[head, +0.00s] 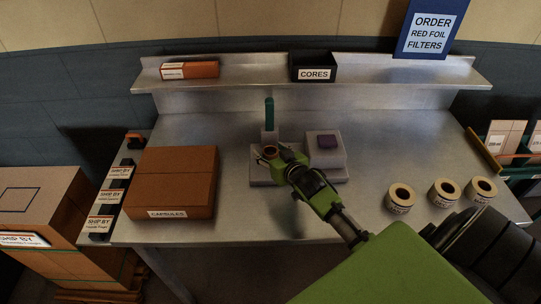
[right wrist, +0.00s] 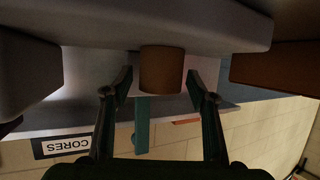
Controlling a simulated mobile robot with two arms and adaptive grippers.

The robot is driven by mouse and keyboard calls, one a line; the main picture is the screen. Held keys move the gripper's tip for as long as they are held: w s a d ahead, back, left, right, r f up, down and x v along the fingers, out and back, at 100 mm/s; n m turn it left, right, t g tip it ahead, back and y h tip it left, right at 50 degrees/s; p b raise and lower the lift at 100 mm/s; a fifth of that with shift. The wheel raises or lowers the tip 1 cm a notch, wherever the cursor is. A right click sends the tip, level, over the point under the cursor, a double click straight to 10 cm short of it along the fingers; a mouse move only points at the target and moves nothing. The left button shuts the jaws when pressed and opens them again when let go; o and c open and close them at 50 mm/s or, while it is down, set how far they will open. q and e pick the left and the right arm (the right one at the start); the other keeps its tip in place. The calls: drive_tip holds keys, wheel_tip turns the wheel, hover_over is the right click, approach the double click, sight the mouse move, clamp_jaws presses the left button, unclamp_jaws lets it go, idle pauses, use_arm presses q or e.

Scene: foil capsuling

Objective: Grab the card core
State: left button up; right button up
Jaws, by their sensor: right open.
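The card core (head: 269,152) is a short brown cylinder on the left part of the grey fixture (head: 262,176) on the bench. It also shows in the right wrist view (right wrist: 161,69), upright in the picture and centred between my fingers. My right gripper (head: 279,154) is at the core, coming from the front right. In the right wrist view my right gripper (right wrist: 159,78) is open, with one finger on each side of the core and visible gaps on both sides. In the head view the gripper partly hides the core. My left gripper is not in view.
A teal post (head: 269,112) stands just behind the core. A capsules box (head: 176,175) is at left, several tape-like rolls (head: 400,196) at right. A black cores bin (head: 314,66) is on the shelf.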

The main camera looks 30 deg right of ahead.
drive_tip(key=shift+c, duration=0.4)
drive_tip(key=c, duration=0.8)
drive_tip(key=shift+c, duration=0.2)
